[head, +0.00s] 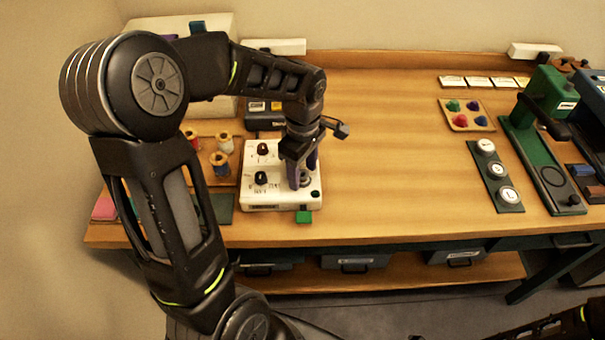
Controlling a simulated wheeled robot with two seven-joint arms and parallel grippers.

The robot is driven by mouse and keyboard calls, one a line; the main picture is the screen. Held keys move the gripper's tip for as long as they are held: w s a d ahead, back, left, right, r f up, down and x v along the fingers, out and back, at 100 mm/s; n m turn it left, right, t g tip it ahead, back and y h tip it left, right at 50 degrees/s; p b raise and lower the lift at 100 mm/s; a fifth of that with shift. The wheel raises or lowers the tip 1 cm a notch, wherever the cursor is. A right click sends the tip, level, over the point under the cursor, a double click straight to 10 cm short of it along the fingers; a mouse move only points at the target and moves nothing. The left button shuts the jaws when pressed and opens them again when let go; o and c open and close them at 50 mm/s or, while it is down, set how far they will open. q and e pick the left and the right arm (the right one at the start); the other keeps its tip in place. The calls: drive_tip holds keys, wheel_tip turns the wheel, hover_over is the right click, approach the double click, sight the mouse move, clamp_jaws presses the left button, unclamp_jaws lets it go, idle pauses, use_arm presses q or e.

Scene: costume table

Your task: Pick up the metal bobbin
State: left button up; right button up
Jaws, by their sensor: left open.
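A small metal bobbin (305,181) sits on the front right part of a white control box (262,204), on the table's left half. It is small and partly hidden by my gripper. My left gripper (303,181) points down over this part of the box, with its purple fingers open and set around or just above the bobbin. I cannot tell whether the fingers touch it. My right gripper is out of view.
The table's middle (390,160) is clear. A tray of coloured pieces (457,124) and a green press (535,150) are at right.

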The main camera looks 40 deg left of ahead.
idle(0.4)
use_arm(q)
clamp_jaws()
idle(0.4)
